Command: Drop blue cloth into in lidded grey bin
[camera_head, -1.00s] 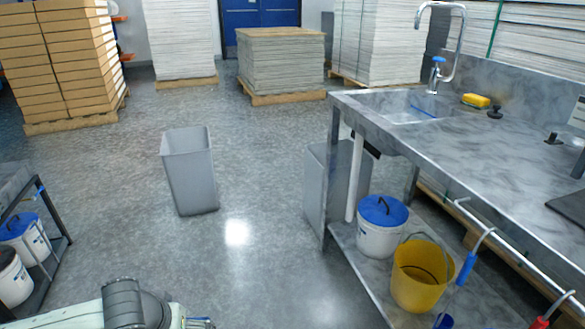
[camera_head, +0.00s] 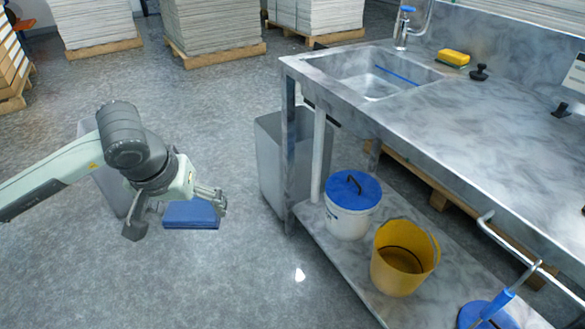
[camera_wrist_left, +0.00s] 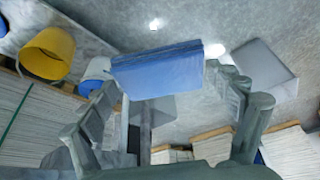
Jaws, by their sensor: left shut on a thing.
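My left gripper (camera_head: 180,217) is shut on a folded blue cloth (camera_head: 191,215) and holds it in the air above the floor. In the left wrist view the cloth (camera_wrist_left: 158,69) spans between the two fingers. A free-standing grey bin (camera_head: 108,188) is behind my left arm and partly hidden by it. It also shows right of the cloth in the left wrist view (camera_wrist_left: 262,66). A second grey bin (camera_head: 282,165) stands at the left end of the sink bench, right of the gripper. I cannot make out a lid clearly on either bin. My right gripper is not in view.
The steel sink bench (camera_head: 455,125) fills the right side. Its lower shelf holds a white bucket with a blue lid (camera_head: 350,208) and a yellow bucket (camera_head: 402,262). Stacked pallets (camera_head: 212,25) stand at the back. The floor in front is clear.

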